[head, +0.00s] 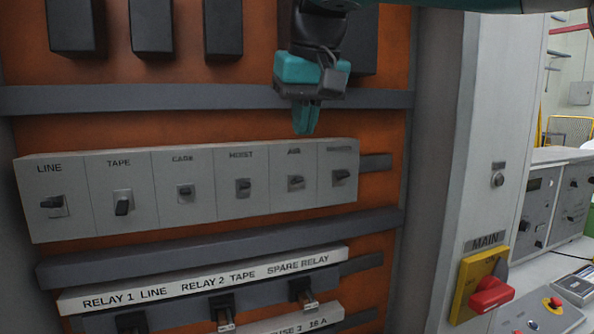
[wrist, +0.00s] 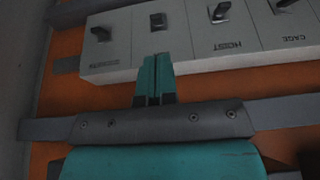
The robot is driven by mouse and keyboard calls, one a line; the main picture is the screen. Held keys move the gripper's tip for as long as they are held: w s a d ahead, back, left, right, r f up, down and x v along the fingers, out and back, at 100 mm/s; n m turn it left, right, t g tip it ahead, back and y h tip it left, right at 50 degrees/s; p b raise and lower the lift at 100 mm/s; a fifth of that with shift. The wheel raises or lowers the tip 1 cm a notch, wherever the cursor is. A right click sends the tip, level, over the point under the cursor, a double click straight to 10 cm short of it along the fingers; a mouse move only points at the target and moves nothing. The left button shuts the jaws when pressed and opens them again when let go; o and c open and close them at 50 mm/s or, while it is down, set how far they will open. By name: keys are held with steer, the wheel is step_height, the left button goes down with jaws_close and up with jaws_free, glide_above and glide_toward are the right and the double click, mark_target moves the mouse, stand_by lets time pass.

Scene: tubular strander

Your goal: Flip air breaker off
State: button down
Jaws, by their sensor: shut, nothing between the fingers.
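The AIR breaker (head: 295,182) is a small dark toggle on a light grey panel (head: 215,215), between HOIST and the rightmost breaker. Its toggle also shows in the wrist view (wrist: 158,20), where the labels are upside down. I cannot tell clearly which way it is set. My teal gripper (head: 306,130) is shut and empty, pointing down just above the panel's top edge over the AIR section. In the wrist view, the fingertips (wrist: 156,57) cover the place of the AIR label, short of the toggle. No contact with the toggle shows.
The HOIST breaker (head: 243,186) and the rightmost breaker (head: 341,176) sit close on either side of AIR. A grey rail (head: 200,98) runs above the panel. Relays (head: 222,305) are below. A red MAIN switch (head: 490,293) is at the lower right.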

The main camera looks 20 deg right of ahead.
mark_target(295, 179)
steer(key=b+x, duration=0.2)
steer(key=x, duration=0.3)
steer(key=shift+f, duration=0.2)
steer(key=shift+x, duration=1)
